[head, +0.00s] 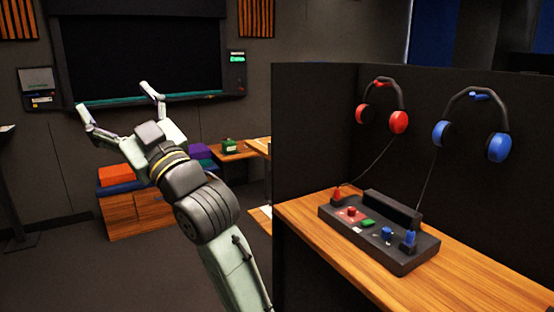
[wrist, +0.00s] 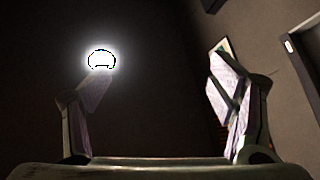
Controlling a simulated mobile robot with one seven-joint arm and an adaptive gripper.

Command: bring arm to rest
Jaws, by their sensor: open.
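My gripper (head: 114,98) is raised in the left part of the head view, at the end of my arm. Its two fingers are spread wide with nothing between them. In front of it, farther back, is the dark wall screen. In the wrist view my gripper (wrist: 160,95) also shows both fingers apart and the gap empty. A dark panel device (head: 385,237) with red, green and blue controls sits on the wooden desk (head: 310,219) at the right, well apart from my gripper.
Red headphones (head: 398,122) and blue headphones (head: 499,147) hang on the dark partition (head: 310,125) right of my arm. A wooden bench (head: 140,218) with coloured cushions stands behind my arm. A bright round light (wrist: 101,59) shows in the wrist view. Open floor lies at the lower left.

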